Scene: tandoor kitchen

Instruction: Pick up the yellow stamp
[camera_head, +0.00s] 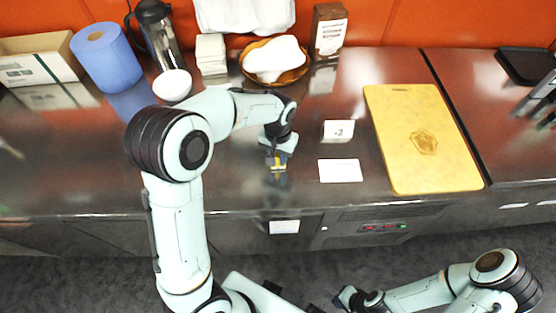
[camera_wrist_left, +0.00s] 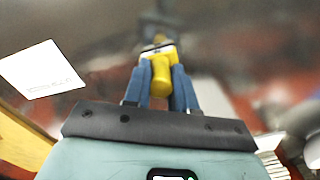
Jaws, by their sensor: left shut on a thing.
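The yellow stamp (camera_wrist_left: 161,78) is between the blue fingers of my left gripper (camera_wrist_left: 160,85) in the left wrist view. The fingers are shut on its yellow handle, and a dark and light base shows at its far end. In the head view the stamp (camera_head: 278,162) is a small yellow spot below my left gripper (camera_head: 276,156), over the steel counter (camera_head: 230,185). I cannot tell whether its base touches the counter. My right gripper (camera_head: 346,299) is low at the bottom of the head view, away from the counter; its fingers are too small to read.
A white card (camera_head: 340,170) and a small label stand (camera_head: 338,130) are right of my left gripper. A yellow cutting board (camera_head: 420,140) lies further right. A bowl (camera_head: 172,85), napkins (camera_head: 211,54) and a basket (camera_head: 274,62) stand behind. The front counter left of the gripper is clear.

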